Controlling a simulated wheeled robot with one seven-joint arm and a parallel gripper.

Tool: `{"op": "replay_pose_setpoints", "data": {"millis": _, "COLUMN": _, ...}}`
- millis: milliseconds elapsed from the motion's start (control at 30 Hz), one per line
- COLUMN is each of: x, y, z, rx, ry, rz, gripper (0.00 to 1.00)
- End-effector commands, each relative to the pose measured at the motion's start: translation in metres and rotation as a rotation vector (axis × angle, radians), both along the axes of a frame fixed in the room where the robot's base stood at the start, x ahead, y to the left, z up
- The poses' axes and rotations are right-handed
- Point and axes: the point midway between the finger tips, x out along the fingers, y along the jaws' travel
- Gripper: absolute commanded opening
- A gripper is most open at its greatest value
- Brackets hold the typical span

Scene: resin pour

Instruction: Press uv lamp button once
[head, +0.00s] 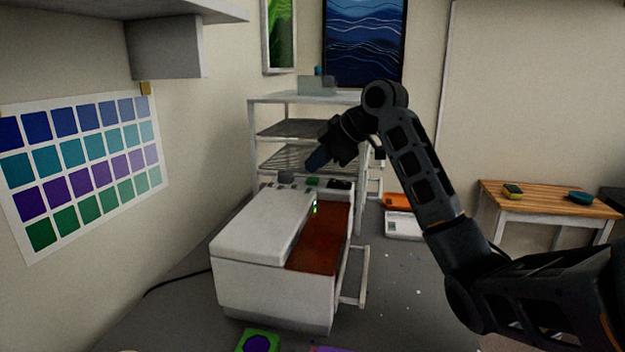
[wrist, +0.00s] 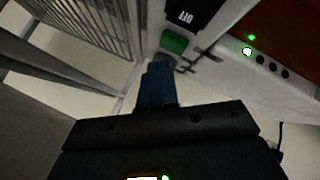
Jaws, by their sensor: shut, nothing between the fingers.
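The UV lamp is a white box (head: 262,222) with a dark red-brown window (head: 322,238), standing on the grey bench. Its green button (head: 313,181) is on the far end of its top, and it also shows in the wrist view (wrist: 174,43). A black display beside it (wrist: 186,16) reads OFF, upside down in the wrist view. One green light (wrist: 247,50) glows in a row with dark dots. My gripper (head: 315,163) has blue fingers, shut and empty, pointing down close above the button. In the wrist view the fingertips (wrist: 159,70) sit just short of the button; I cannot tell whether they touch.
A wire rack (head: 290,132) stands behind the lamp, close to my gripper. An orange and white device (head: 402,222) sits right of the lamp. A green and purple piece (head: 258,341) lies in front. A wooden side table (head: 545,198) stands at the right.

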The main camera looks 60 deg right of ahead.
Motion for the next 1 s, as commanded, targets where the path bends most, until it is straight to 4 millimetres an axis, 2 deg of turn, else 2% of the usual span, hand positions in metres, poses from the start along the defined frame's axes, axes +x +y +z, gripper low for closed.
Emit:
{"op": "replay_pose_setpoints", "data": {"millis": 333, "x": 0.0, "y": 0.0, "z": -0.009, "rx": 0.001, "ry": 0.0, "rz": -0.001, "gripper": 0.0}}
{"op": "replay_pose_setpoints", "data": {"millis": 1000, "x": 0.0, "y": 0.0, "z": -0.012, "rx": 0.0, "ry": 0.0, "rz": 0.0, "gripper": 0.0}}
